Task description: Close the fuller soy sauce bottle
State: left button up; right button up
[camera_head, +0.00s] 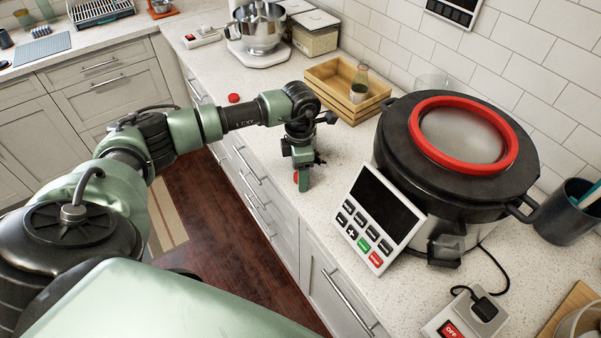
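A small clear glass bottle (359,84) with dark contents low inside stands upright in the wooden crate (326,97). I see no red cap on its neck. No second bottle is visible; my arm may hide part of the counter and crate. A red cap (234,98) lies on the counter near its front edge. My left gripper (302,180) points down over the counter, in front of the crate and left of the keypad. A small red piece (296,177) shows at its fingertips; I cannot tell whether it is clamped. My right gripper is out of view.
A large black cooker (440,190) with a red-rimmed lid stands right of my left gripper. A tilted keypad panel (378,218) is before it. A stand mixer (258,35) and a lidded container (314,38) are at the back. Counter left of the crate is mostly clear.

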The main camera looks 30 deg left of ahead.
pick_arm(q)
grip_shut()
jog(key=shift+r, duration=0.1)
dwell(0.4)
jog(key=shift+w+r, duration=0.1)
jog(key=shift+r, duration=0.2)
notch_tip(320, 180, up, 19)
jog(key=b, duration=0.5)
jog(key=shift+r, duration=0.15)
